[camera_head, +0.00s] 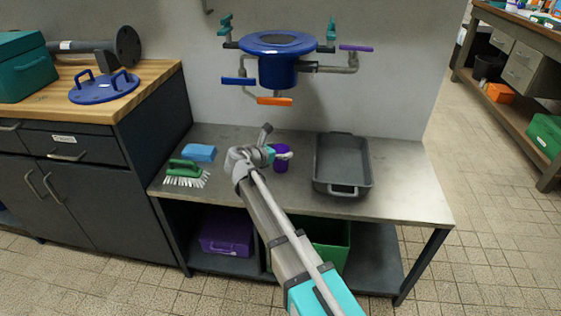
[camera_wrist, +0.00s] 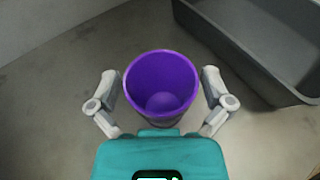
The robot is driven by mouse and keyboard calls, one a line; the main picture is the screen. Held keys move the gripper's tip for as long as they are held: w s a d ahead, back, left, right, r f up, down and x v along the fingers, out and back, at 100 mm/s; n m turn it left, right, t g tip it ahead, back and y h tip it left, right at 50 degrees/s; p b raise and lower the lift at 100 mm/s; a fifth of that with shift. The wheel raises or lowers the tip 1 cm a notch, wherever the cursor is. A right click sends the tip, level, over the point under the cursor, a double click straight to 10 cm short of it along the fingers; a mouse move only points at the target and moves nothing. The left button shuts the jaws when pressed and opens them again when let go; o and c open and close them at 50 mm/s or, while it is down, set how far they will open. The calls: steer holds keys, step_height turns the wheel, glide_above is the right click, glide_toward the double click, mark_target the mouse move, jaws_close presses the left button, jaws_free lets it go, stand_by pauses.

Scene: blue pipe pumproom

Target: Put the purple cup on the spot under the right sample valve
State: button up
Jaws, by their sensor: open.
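The purple cup (camera_head: 281,163) stands on the grey metal bench, below and near the blue vessel on the wall. In the wrist view the purple cup (camera_wrist: 160,92) is upright, with its open mouth facing the camera. My gripper (camera_wrist: 159,75) is open, with one finger on each side of the cup and small gaps showing. In the head view my gripper (camera_head: 278,154) partly covers the cup. The right sample valve (camera_head: 352,62) has a purple handle and sits on the right of the blue vessel (camera_head: 277,62). I cannot make out a marked spot under it.
A grey tray (camera_head: 366,186) lies on the bench right of the cup. It also shows in the wrist view (camera_wrist: 218,42). A green brush (camera_head: 184,167) and a blue sponge (camera_head: 199,153) lie at the left. Bench surface is bare near the right edge.

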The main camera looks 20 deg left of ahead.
steer(key=shift+c, duration=0.3)
steer(key=c, duration=0.9)
steer(key=shift+r, duration=0.15)
steer(key=s+d+r+p, duration=0.2)
steer(key=s+r+p, duration=0.2)
steer(key=s+d+r+p, duration=0.3)
steer(key=r+p, duration=0.1)
steer(key=s+d+r+p, duration=0.2)
steer(key=s+r+p, duration=0.2)
steer(key=p, duration=0.1)
steer(key=shift+s+d+r, duration=0.35)
steer(key=shift+d+r, duration=0.05)
